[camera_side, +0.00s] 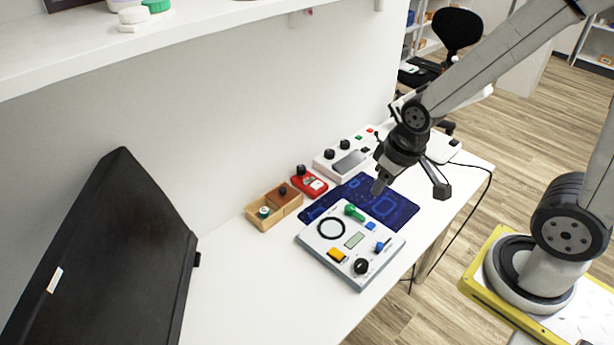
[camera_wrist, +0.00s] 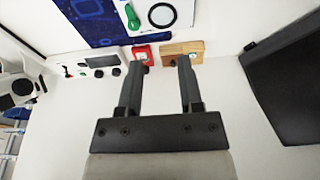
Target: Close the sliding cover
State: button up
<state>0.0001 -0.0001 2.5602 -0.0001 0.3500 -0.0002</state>
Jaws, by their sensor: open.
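A small wooden box (camera_side: 262,225) sits on the white table near the wall. Its brown sliding cover (camera_side: 291,203) with a dark knob lies over the right part. The left part is uncovered, and a green-topped piece (camera_side: 264,212) shows in it. My gripper (camera_side: 410,187) is open and empty, well to the right of the box and above the table. In the wrist view, my gripper's two fingers (camera_wrist: 160,64) are apart. The wooden box (camera_wrist: 196,47) shows beyond the right fingertip, partly hidden by it; the cover's position cannot be told there.
A red device (camera_side: 310,182) stands right beside the box. A grey control panel (camera_side: 313,241) with knobs and a blue mat (camera_side: 401,209) lie to the right. A white knob box (camera_side: 345,159) stands behind. A black monitor (camera_side: 110,260) is at left. The front-left table is clear.

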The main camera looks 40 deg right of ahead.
jog(key=shift+w, duration=0.2)
grip_shut()
jog(key=w+d+f+m+y, duration=0.4)
jog(key=w+d+f+m, duration=0.2)
jog(key=w+m, duration=0.5)
jog(key=w+d+f+m+t+y, duration=0.1)
jog(key=w+d+f+m+y, duration=0.3)
jog(key=w+f+m, duration=0.3)
jog(key=w+d+m, duration=0.1)
jog(key=w+m, duration=0.3)
jog(key=m, duration=0.1)
jog(key=shift+w+d+f, duration=0.25)
jog(key=shift+w+d, duration=0.1)
